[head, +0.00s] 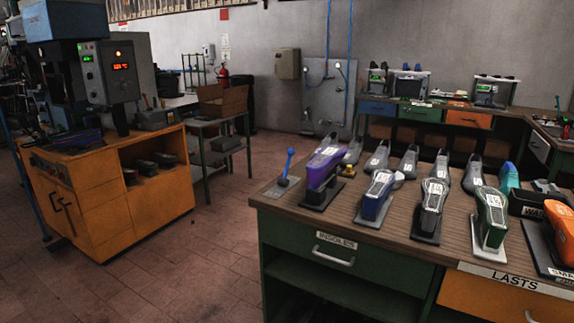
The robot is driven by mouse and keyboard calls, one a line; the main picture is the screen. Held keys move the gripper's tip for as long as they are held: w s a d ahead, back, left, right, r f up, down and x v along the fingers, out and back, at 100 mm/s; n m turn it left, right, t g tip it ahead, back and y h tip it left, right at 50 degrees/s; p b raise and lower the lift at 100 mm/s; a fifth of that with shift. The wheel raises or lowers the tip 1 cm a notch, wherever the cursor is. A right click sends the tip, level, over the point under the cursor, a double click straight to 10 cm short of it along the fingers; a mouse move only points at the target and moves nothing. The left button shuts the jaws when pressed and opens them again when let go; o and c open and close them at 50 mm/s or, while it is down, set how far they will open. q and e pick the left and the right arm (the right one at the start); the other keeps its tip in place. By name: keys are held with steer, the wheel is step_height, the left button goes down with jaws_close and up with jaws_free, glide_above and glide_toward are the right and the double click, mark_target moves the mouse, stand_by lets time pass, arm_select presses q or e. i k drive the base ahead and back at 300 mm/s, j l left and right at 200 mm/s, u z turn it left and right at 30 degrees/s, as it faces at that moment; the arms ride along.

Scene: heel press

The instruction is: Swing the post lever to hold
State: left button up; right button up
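A small lever with a blue handle (288,163) stands on a grey base plate at the left end of the wooden bench. It is nearly upright and leans slightly to the right at its top. Any marking for hold is too small to read. It is the only post-like lever I can make out. Beside it on the right, a purple shoe last (324,166) stands on a dark plate, with a brass-coloured knob (347,171) next to it. Neither of my grippers shows in the head view.
The bench (292,205) carries several lasts in rows; its drawers have labels, one reading LASTS. An orange cabinet (110,197) with a machine and lit control box (110,70) stands at left. Open tiled floor (205,240) lies between. Another bench stands at the back right.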

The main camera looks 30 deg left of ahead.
mark_target(291, 152)
steer(key=i+j+u, duration=0.1)
steer(key=i+j, duration=0.45)
steer(key=i+j+u, duration=0.1)
steer(key=i+j, duration=0.5)
steer(key=i+j+u, duration=0.1)
steer(key=i+j, duration=0.35)
steer(key=i, duration=0.15)
steer(key=i+j, duration=0.45)
steer(key=i, duration=0.15)
steer(key=j+u, duration=0.05)
